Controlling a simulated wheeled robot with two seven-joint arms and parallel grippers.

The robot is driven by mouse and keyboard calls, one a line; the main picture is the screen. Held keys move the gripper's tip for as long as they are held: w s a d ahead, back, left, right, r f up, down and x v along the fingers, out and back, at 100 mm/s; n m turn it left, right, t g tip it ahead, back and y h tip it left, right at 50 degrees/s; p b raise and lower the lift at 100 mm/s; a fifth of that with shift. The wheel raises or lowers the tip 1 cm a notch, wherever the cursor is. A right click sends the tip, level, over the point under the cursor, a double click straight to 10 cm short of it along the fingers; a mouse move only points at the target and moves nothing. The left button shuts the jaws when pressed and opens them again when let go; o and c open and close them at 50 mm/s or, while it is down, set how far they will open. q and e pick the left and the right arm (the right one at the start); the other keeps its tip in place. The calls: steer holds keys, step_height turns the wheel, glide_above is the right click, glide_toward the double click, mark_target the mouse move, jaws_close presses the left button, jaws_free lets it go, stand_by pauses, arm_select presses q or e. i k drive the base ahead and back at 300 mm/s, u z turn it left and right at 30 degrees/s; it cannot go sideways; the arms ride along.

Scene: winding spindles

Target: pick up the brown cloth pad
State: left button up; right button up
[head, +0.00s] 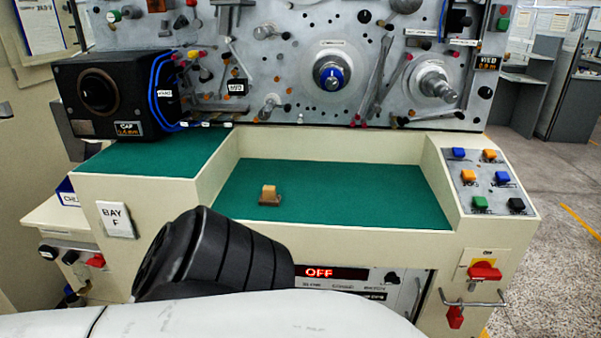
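A small brown pad (269,200) lies on the green surface of the recessed tray, left of its middle. A lighter tan, block-like part stands on top of it; I cannot tell whether it is part of the pad. Nothing touches the pad from above. Neither of my grippers is in view. A white link and a black ribbed section of my own arm fill the lower left and middle, in front of the bench.
The tray's green floor (350,195) is otherwise clear, with cream walls around it. A black box (110,95) stands at left. A spindle panel (290,85) rises behind. Colored buttons (480,203) sit on the right ledge, with a red-yellow switch (484,270) below.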

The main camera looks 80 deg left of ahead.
mark_target(269, 197)
steer(key=u, duration=2.35)
